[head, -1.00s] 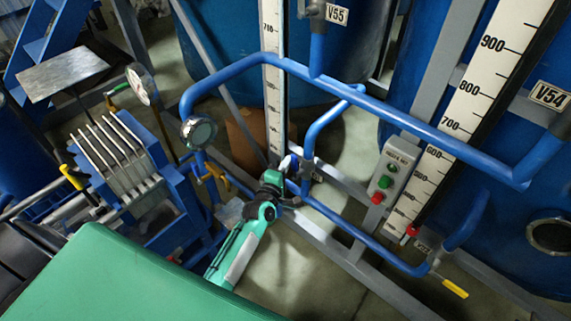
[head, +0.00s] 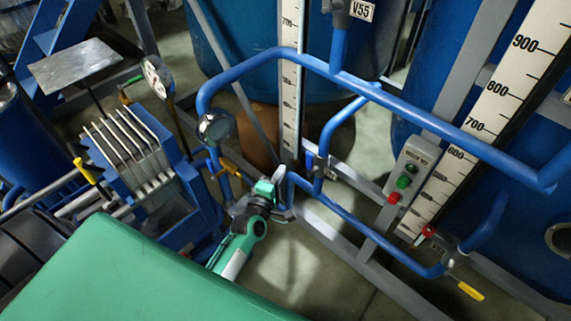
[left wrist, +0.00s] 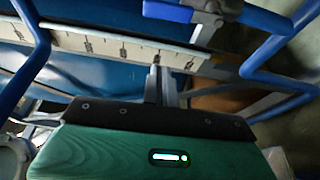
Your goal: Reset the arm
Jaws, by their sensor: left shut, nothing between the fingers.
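My left gripper (head: 284,205) shows small in the head view, beyond the green forearm and wrist that come up from the lower middle. It is in front of the blue pipework and the grey frame. In the left wrist view its fingers (left wrist: 161,84) are together with nothing between them, pointing toward a white scale strip (left wrist: 115,45). I cannot tell whether they touch anything. My right gripper is in neither view.
A blue pipe (head: 420,112) crosses above the arm. A button box (head: 411,172) and a yellow-handled valve (head: 470,291) stand to the right. Some floor (head: 285,265) right of the forearm is clear.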

